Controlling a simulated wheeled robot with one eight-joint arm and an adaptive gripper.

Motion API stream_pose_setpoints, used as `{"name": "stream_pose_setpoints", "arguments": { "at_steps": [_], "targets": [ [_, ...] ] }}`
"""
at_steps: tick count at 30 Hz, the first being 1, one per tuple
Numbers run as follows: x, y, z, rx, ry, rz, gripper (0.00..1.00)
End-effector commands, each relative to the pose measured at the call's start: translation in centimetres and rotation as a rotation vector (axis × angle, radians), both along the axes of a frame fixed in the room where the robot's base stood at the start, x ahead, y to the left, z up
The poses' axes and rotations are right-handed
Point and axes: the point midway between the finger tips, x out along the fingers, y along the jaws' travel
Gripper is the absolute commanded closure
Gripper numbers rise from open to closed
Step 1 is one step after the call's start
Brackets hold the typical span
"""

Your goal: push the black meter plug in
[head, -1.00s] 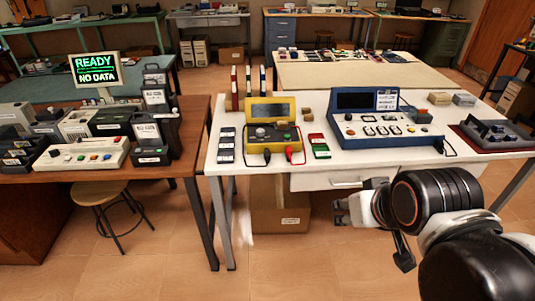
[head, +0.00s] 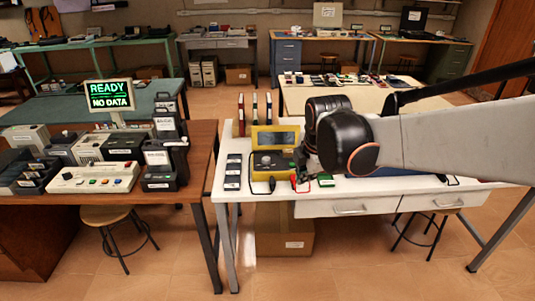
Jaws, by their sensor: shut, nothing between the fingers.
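The yellow meter (head: 262,161) stands on the white table, with a dark screen and a round knob. The black meter plug (head: 271,184) is at its front edge, with a black lead; it is too small to tell how far in it sits. The red plug (head: 299,185) is to its right. My gripper (head: 303,174) is at the meter's right front, close to the red plug and to the right of the black one. It is small and partly hidden by my arm, and appears shut and empty. I cannot tell whether it touches anything.
A green module (head: 325,180) lies right of the red plug, and several dark modules (head: 233,171) lie left of the meter. My arm covers most of the blue instrument. The white table (head: 400,186) has bare room at its front. A brown table (head: 200,150) stands left.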

Motion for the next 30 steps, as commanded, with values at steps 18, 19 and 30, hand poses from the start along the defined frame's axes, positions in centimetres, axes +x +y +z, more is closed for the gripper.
{"name": "stream_pose_setpoints", "arguments": {
  "at_steps": [18, 19, 30],
  "targets": [
    [11.2, 6.9, -10.4, -0.391, 0.108, 1.118, 1.0],
    [11.3, 7.1, -10.7, -0.398, 0.11, 1.141, 1.0],
    [12.4, 7.3, -14.5, -0.414, 0.115, 1.2, 1.0]
  ]
}}
